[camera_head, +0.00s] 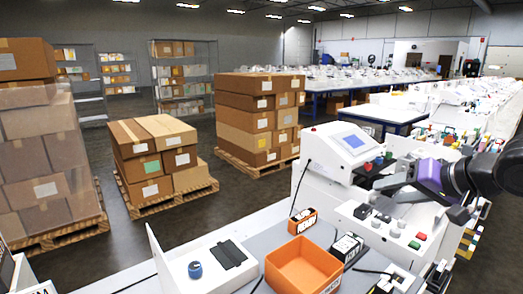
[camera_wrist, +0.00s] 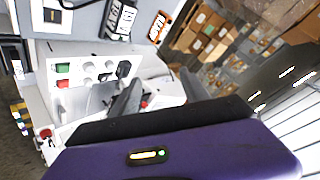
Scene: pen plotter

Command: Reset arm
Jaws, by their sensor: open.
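My gripper (camera_head: 385,184) is at the right of the head view, with a purple body and dark fingers pointing left. It is held above a white control panel with coloured buttons (camera_head: 395,232). In the wrist view the two dark fingers of my gripper (camera_wrist: 158,90) stand apart with nothing held between them. The same button panel (camera_wrist: 92,76) shows there beyond the fingers, with a green, a red and several white and black buttons. Whether the fingers touch the machine is unclear.
A white console with a blue screen (camera_head: 354,140) stands left of my gripper. An orange bin (camera_head: 303,268) and small labelled boxes (camera_head: 302,221) sit on the bench in front. Stacked cartons on pallets (camera_head: 262,116) and shelves (camera_head: 183,80) stand behind. Open floor lies at left.

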